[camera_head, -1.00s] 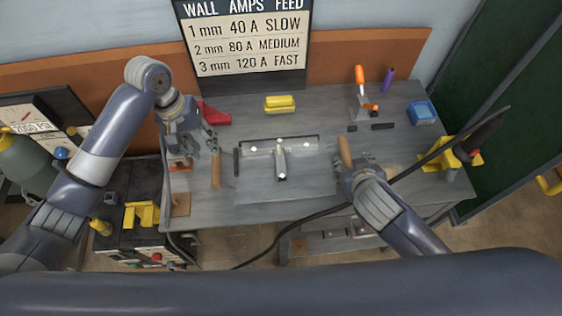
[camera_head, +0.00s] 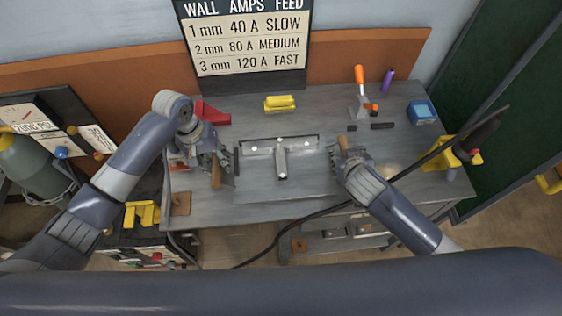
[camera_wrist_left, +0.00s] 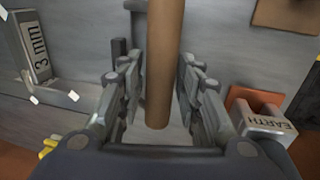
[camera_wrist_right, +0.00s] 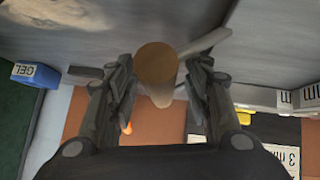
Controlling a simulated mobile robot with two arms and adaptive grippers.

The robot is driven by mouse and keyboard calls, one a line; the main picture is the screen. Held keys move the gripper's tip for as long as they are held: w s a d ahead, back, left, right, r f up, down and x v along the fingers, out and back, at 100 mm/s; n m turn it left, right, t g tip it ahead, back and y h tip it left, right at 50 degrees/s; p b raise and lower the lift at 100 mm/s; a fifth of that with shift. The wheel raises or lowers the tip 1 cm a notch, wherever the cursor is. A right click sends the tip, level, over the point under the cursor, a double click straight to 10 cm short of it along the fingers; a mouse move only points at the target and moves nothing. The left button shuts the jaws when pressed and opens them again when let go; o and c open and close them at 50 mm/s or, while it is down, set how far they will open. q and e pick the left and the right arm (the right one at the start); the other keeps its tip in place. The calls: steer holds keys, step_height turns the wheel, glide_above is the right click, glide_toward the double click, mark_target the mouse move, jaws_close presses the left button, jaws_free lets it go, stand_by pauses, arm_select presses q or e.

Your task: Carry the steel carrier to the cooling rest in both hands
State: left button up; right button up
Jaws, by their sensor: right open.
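The steel carrier (camera_head: 262,187) is a flat grey plate on the bench, with a wooden handle at each side. A T-shaped steel piece (camera_head: 281,160) with white dots lies on it. My left gripper (camera_head: 222,172) is at the left handle (camera_head: 216,177); in the left wrist view this handle (camera_wrist_left: 163,65) stands between the open fingers, with narrow gaps. My right gripper (camera_head: 343,163) is at the right handle (camera_head: 343,143); in the right wrist view the handle's round end (camera_wrist_right: 156,62) lies between the open fingers. I cannot tell which thing is the cooling rest.
A yellow block (camera_head: 280,103) and a red piece (camera_head: 213,113) lie at the bench's back. A blue box (camera_head: 421,112) stands at right. A black cable (camera_head: 305,216) crosses the bench front near my right arm. Yellow brackets (camera_head: 142,213) sit on the left cart.

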arm_select(q)
steer(key=c, duration=0.8)
arm_select(e)
steer(key=c, duration=0.8)
jaws_close()
arm_select(q)
steer(key=shift+w+r, duration=0.2)
steer(key=shift+r, duration=0.05)
arm_select(e)
steer(key=shift+w+r, duration=0.2)
steer(key=shift+r, duration=0.05)
